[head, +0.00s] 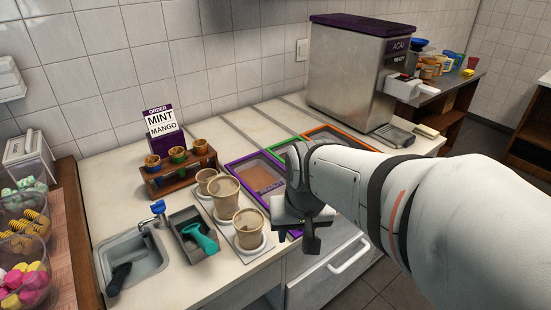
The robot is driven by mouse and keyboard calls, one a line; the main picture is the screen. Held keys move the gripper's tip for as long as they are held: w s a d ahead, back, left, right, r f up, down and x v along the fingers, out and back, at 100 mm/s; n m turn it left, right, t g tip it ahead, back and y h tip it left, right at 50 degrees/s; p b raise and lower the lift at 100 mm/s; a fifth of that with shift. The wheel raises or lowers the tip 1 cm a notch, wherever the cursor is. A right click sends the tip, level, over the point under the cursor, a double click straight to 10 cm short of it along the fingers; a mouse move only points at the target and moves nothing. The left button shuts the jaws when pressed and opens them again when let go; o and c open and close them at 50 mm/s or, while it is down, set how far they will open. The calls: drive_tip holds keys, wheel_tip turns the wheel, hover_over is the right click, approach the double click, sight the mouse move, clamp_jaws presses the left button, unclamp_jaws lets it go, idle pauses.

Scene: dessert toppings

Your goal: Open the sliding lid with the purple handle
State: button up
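A purple-framed topping well (242,157) is set into the counter near the middle of the head view, with brown contents showing in its far part. Its near right part is hidden behind my gripper and arm. A purple edge shows beside my gripper, but I cannot make out the lid's handle clearly. My gripper (311,240) is over the front end of this well, near the counter's front edge, with its dark fingers pointing down. I cannot tell whether it touches anything or how far apart the fingers are.
Green-framed (283,144) and orange-framed (345,134) wells lie to the right, partly behind my arm. Several cups (224,197) stand close on the left, beside a cone rack (181,171). A steel acai machine (345,75) stands behind. A drawer handle (349,257) is below the counter.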

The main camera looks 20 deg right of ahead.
drive_tip(key=w+d+f+m+p, duration=0.3)
drive_tip(key=w+d+m+p, duration=0.1)
drive_tip(key=w+d+m, duration=0.25)
drive_tip(key=w+d+f+m+p, duration=0.3)
drive_tip(key=w+d+m, duration=0.3)
drive_tip(key=w+d, duration=0.2)
drive_tip(key=shift+n+g+y, duration=0.25)
drive_tip(key=shift+g+y, duration=0.05)
drive_tip(key=f, duration=0.2)
drive_tip(key=w+f, duration=0.1)
drive_tip(key=f, duration=0.4)
drive_tip(key=shift+w+a, duration=0.2)
drive_tip(key=shift+w, duration=0.05)
clamp_jaws()
drive_tip(key=shift+a, duration=0.1)
